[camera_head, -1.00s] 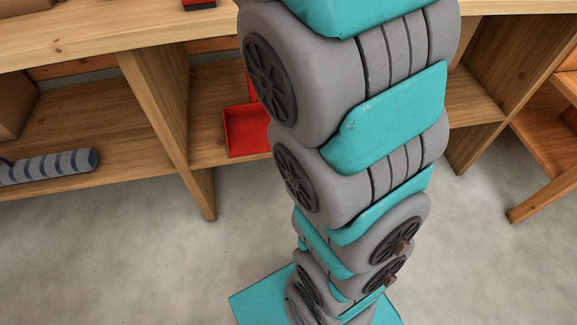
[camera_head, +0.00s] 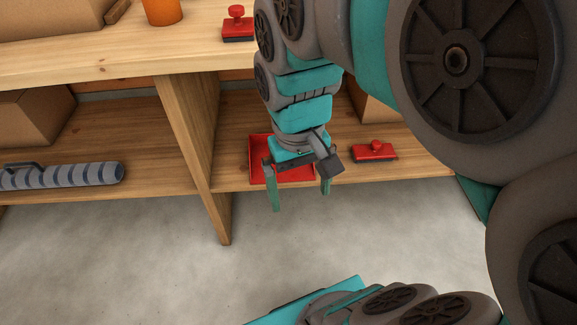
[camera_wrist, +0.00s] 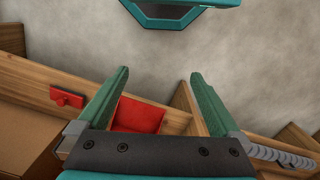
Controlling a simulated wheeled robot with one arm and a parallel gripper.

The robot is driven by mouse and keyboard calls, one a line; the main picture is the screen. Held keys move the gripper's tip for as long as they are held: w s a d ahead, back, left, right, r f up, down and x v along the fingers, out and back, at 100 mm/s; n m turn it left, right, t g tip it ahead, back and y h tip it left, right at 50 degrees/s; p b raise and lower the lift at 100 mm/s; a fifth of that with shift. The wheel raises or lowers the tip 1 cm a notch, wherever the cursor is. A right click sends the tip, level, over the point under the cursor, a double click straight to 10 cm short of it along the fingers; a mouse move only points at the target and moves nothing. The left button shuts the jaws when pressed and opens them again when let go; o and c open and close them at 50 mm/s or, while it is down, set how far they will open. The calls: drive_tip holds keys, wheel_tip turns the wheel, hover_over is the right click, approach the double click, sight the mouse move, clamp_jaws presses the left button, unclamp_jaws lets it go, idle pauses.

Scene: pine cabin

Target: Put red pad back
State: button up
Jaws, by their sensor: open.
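A red pad with a small knob (camera_head: 375,151) lies on the lower shelf, right of my gripper. It also shows at the left of the wrist view (camera_wrist: 67,98). A similar red knobbed pad (camera_head: 238,28) stands on the upper shelf. A shallow red tray (camera_head: 258,158) sits on the lower shelf, partly hidden behind my gripper, and shows between the fingers in the wrist view (camera_wrist: 138,115). My gripper (camera_head: 300,198) is open and empty, its fingers pointing down in front of the tray and the shelf edge. Its fingers (camera_wrist: 160,75) appear spread in the wrist view.
A wooden upright (camera_head: 190,140) divides the lower shelf. A grey striped roll (camera_head: 65,176) lies left of it, with a cardboard box (camera_head: 35,128) behind. An orange cup (camera_head: 162,10) stands on the upper shelf. The floor (camera_head: 150,265) in front is clear.

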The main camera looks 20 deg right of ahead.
drive_tip(key=s+f, duration=0.5)
drive_tip(key=s, duration=0.1)
drive_tip(key=shift+s+a+f+n+g, duration=0.2)
drive_tip(key=shift+s+f+n+g, duration=0.1)
drive_tip(key=shift+s+g, duration=0.1)
